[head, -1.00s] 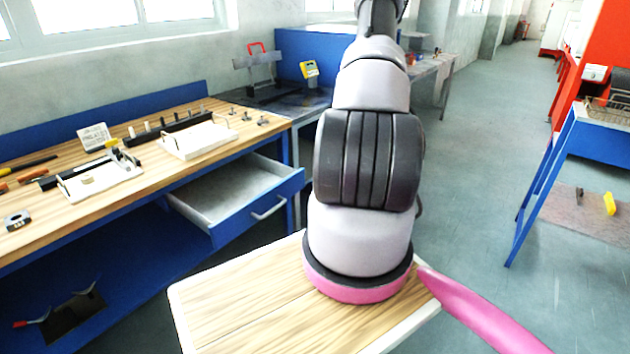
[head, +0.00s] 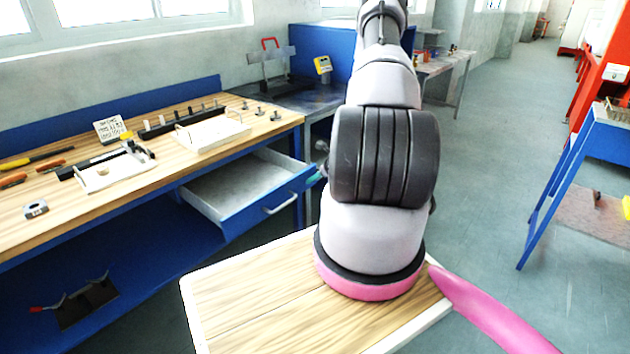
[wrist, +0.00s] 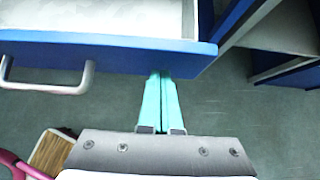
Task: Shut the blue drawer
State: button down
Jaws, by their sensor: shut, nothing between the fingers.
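The blue drawer (head: 240,221) is pulled out under the wooden bench top in the head view, with its pale inside showing. Its grey handle (head: 281,203) is on the front panel. In the wrist view the drawer front (wrist: 120,54) crosses the top, with the handle (wrist: 50,87) at the left. My gripper's teal fingers (wrist: 161,76) are together and empty, at the drawer front right of the handle. In the head view a bit of my gripper (head: 315,178) shows at the drawer's right end; my arm hides the rest. I cannot tell whether the fingertips touch the panel.
The wooden bench (head: 70,205) holds a white tray (head: 212,136), tools and small parts. A dark metal table (head: 300,98) stands beyond it. A blue-framed stand (head: 555,190) is at the right. The floor (head: 475,190) between is clear.

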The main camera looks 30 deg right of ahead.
jog(key=w+a, duration=0.2)
jog(key=w, duration=0.5)
jog(key=w+a, duration=0.3)
jog(key=w, duration=0.5)
jog(key=w+a, duration=0.3)
jog(key=w, duration=0.5)
jog(key=shift+a, duration=0.2)
jog(key=shift+w+a+r, duration=0.1)
jog(key=shift+w+a, duration=0.05)
jog(key=shift+w, duration=0.2)
